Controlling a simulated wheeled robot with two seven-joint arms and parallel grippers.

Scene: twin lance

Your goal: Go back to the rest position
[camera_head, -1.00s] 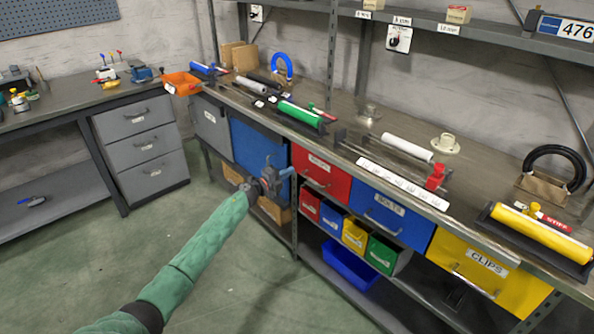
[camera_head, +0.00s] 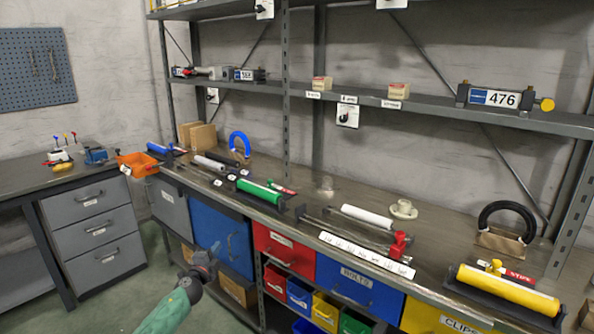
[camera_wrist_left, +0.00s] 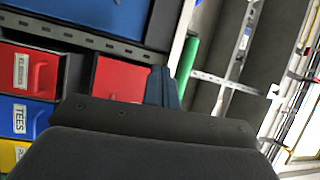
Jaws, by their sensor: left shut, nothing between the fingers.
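My left gripper (camera_head: 205,258) is at the lower left of the head view, in front of the blue cabinet door (camera_head: 222,236) under the bench. It is shut and empty. My green-sleeved left arm comes up from the bottom edge. In the left wrist view the shut fingers (camera_wrist_left: 162,88) stick up past the dark gripper body, with a red drawer (camera_wrist_left: 118,80) beside them. My right gripper is not in either view.
The workbench (camera_head: 330,190) carries a green cylinder (camera_head: 258,191), a white cylinder (camera_head: 367,216), a yellow cylinder (camera_head: 508,290) and a cup (camera_head: 403,209). A grey drawer unit (camera_head: 95,228) stands left. Green floor (camera_head: 150,262) lies between it and the bench.

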